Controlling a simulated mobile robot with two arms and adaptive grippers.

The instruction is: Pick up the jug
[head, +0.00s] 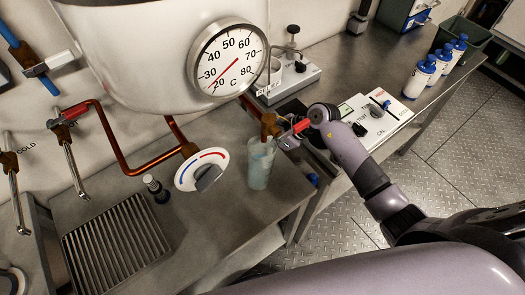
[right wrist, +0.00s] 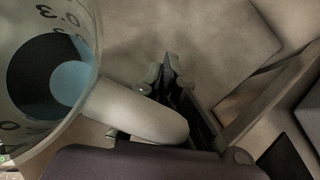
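The jug (head: 260,163) is a clear, tall vessel with pale bluish contents. It stands upright on the steel bench, below a brass tap (head: 269,124) with a red lever (head: 300,126). My right gripper (head: 288,142) is at the jug's upper right side, partly hidden by the tap and its own arm. In the right wrist view the jug (right wrist: 85,98) fills the left edge, with dark scale marks and a blue round area inside. The right gripper's dark fingertips (right wrist: 168,68) are close together beside it. I cannot tell whether anything is between them. My left gripper is not in view.
A large white tank with a dial thermometer (head: 228,60) overhangs the bench. A red-blue dial (head: 202,172) is left of the jug, with a drain grate (head: 115,238) further left. Instruments (head: 370,120) and blue-capped bottles (head: 420,76) stand to the right.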

